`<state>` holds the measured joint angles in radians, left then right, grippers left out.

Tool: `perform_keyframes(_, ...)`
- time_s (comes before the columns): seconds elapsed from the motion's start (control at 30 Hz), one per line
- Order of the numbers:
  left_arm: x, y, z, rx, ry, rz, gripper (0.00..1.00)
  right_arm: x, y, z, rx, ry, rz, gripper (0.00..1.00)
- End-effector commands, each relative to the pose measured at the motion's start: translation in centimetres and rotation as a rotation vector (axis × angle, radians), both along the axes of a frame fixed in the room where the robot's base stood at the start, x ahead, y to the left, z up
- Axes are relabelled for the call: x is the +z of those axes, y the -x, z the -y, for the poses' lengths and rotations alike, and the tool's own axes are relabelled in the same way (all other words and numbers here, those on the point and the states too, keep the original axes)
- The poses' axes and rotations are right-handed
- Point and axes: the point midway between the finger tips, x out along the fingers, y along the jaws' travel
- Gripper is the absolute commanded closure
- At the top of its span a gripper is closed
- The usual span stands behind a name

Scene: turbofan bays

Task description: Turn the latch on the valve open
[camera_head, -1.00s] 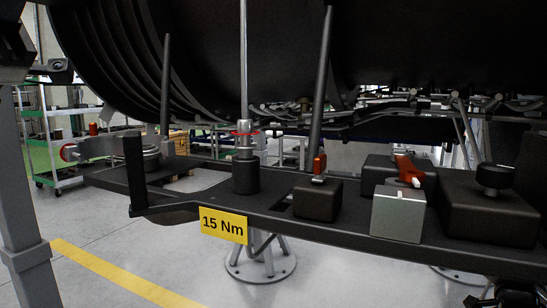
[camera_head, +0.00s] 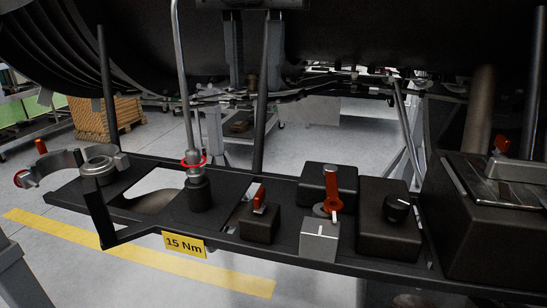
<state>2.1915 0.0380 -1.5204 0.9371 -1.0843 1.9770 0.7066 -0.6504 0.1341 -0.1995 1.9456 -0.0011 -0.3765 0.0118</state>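A red lever (camera_head: 332,184) stands up from a round grey pivot among dark blocks on the rail. I take it for the valve's latch. A grey box (camera_head: 320,240) with a white line on its top sits just in front of it. A smaller red tab (camera_head: 259,196) is on a dark block (camera_head: 259,224) to the left. My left gripper (camera_head: 254,86) hangs from the top edge, fingers down and apart, with nothing visibly held. It is above and left of the red lever, well clear of it. My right gripper is not in view.
A thin upright rod (camera_head: 183,75) and dark posts (camera_head: 108,90) rise from the rail. A black knob (camera_head: 398,208) is right of the lever. A large dark box (camera_head: 490,230) stands at the right. An open ring clamp (camera_head: 50,170) is at the left.

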Motion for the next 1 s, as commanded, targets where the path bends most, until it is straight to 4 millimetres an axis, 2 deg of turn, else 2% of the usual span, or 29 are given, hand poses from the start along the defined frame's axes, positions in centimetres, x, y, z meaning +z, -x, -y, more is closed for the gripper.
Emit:
perform_keyframes(0.17, -0.4, 0.0, 0.0, -0.001, -0.003, -0.001, 0.7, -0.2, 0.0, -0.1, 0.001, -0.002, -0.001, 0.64)
perform_keyframes(0.27, -1.3, 0.0, 0.1, -0.004, -0.004, -0.002, 0.7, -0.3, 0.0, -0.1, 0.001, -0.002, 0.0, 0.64)
perform_keyframes(0.8, -12.1, 0.1, 0.1, -0.005, -0.002, -0.005, 0.7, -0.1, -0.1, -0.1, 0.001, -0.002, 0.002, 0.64)
perform_keyframes(1.0, -14.9, 0.0, 0.1, -0.004, 0.0, -0.003, 0.7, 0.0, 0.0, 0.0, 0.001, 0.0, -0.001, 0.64)
